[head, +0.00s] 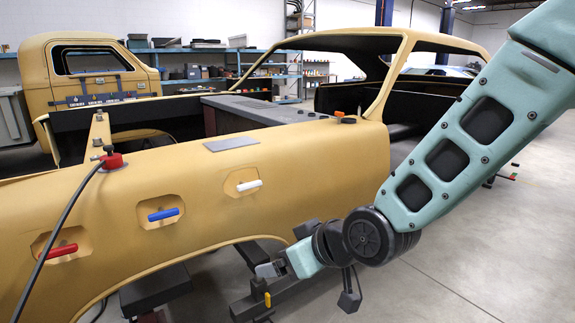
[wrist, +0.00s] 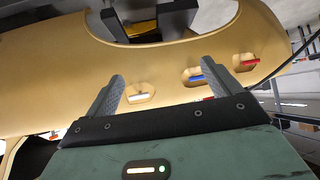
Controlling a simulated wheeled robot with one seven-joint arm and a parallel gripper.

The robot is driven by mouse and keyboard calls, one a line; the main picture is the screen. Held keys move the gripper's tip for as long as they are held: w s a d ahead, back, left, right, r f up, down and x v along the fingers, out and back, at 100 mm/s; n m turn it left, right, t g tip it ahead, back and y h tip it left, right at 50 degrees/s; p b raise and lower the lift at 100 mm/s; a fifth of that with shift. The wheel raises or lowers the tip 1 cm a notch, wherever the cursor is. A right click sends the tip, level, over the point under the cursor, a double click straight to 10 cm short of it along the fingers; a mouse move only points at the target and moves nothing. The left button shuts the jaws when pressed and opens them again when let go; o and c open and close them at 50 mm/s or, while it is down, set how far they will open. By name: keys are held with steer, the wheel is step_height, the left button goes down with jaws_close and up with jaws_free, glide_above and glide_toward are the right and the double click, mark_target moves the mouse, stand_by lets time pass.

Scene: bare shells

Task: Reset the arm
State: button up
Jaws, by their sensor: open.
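My arm (head: 450,150) comes down from the upper right in the head view and bends at a dark wrist joint. My gripper (head: 264,271) is low in front of the tan car body shell (head: 310,155), near its wheel arch. In the wrist view my gripper (wrist: 162,71) has its two grey fingers wide apart with nothing between them. Three handles sit in recesses on the panel: red (head: 61,251), blue (head: 163,214) and white (head: 249,185). They also show beyond the fingers in the wrist view: white (wrist: 140,97), blue (wrist: 194,77) and red (wrist: 248,62).
A red clamp-like fitting (head: 112,161) with a black cable stands on the panel's top edge. A dark stand (head: 155,290) is under the shell. A tan cab shell (head: 95,72) and loaded shelves are behind.

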steer(key=s+d+r+g+h+p, duration=0.1)
steer(key=s+d+g+h, duration=0.1)
steer(key=s+d, duration=0.2)
steer(key=s+d+r+g+h+p, duration=0.1)
steer(key=s+d, duration=0.4)
steer(key=s, duration=0.6)
steer(key=s+d+r+m+g+h+p, duration=0.1)
steer(key=s+d+r+g+h, duration=0.1)
steer(key=s, duration=0.5)
steer(key=shift+s+d+g+h, duration=0.2)
steer(key=shift+d+g+h, duration=0.65)
steer(key=shift+d, duration=0.6)
steer(key=shift+c, duration=0.3)
